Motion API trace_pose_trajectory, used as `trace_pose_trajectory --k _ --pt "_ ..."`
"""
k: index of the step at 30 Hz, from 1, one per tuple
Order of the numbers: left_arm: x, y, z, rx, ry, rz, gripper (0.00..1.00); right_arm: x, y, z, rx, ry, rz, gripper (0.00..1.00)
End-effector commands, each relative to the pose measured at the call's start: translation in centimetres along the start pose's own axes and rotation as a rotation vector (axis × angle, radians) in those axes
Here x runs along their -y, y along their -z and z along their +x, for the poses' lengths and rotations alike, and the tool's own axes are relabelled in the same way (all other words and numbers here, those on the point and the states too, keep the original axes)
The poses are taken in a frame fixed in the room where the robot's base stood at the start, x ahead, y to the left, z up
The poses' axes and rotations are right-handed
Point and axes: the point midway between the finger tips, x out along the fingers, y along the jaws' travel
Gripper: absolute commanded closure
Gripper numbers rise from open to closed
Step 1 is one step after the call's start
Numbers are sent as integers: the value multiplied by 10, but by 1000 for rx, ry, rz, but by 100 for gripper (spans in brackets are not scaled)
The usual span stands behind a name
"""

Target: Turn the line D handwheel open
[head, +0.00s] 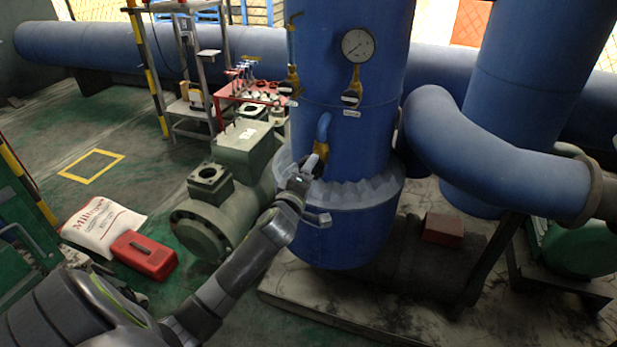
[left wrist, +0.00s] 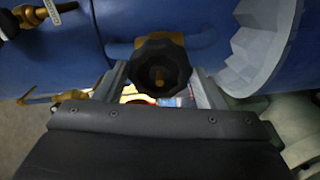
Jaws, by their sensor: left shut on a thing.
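My left gripper (head: 306,174) is at the brass valve (head: 320,153) on the front of the blue vertical vessel (head: 345,130). The fingers are shut on the handwheel from both sides. The handwheel is mostly hidden by the gripper in the head view. I cannot read a line D label on it. My right gripper is not in view.
A jagged pale frost collar (head: 370,191) circles the vessel just below the valve. A pressure gauge (head: 358,45) and other brass fittings are above. A green compressor (head: 213,215) stands left, with a red tray (head: 255,92) behind. A red case (head: 144,256) lies on the floor.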

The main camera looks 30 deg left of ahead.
Motion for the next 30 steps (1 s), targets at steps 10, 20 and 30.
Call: trace_pose_trajectory --k 10,20,30 --pt "4 0 0 -1 1 -59 64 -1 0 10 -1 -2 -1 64" --pt "3 0 0 -1 -1 -290 64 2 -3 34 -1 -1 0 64" --pt "0 1 0 -1 2 -412 64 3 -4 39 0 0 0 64"
